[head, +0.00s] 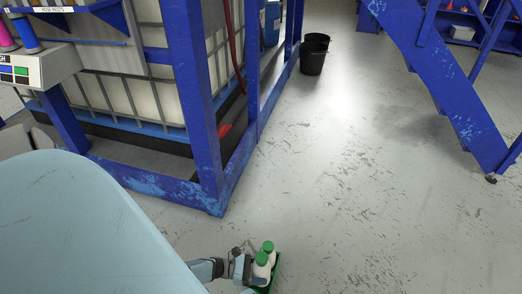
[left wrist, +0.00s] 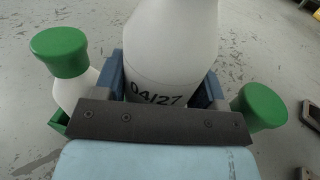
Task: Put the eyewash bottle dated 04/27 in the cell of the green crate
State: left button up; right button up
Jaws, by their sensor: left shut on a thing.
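My left gripper (left wrist: 163,85) is shut on a white bottle (left wrist: 172,45) marked 04/27, its blue fingers on either side of it. The bottle's top is cut off by the frame. In the left wrist view, another white bottle with a green cap (left wrist: 60,52) stands at the left, by a bit of the green crate (left wrist: 58,120). A further green cap (left wrist: 260,106) shows at the right. In the head view, my left gripper (head: 242,266) is low in the picture beside green-capped bottles (head: 262,262) and the green crate (head: 276,274). The crate's cells are hidden. My right gripper is not visible.
A blue frame (head: 212,150) with caged white containers (head: 150,97) stands at the left. A black bucket (head: 312,60) is at the back. Blue stairs (head: 440,75) rise at the right. The scuffed grey floor (head: 370,190) between them is clear.

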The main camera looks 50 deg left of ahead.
aim_at(261, 276)
pick_arm(q)
notch_tip(261, 276, down, 3)
jog(key=shift+b, duration=0.9)
jog(key=shift+f, duration=0.2)
jog(key=shift+r, duration=0.1)
jog(key=shift+f, duration=0.55)
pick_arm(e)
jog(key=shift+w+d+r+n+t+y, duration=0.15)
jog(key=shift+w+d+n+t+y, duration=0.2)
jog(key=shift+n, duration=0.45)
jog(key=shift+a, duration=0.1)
pick_arm(q)
jog(key=o, duration=1.3)
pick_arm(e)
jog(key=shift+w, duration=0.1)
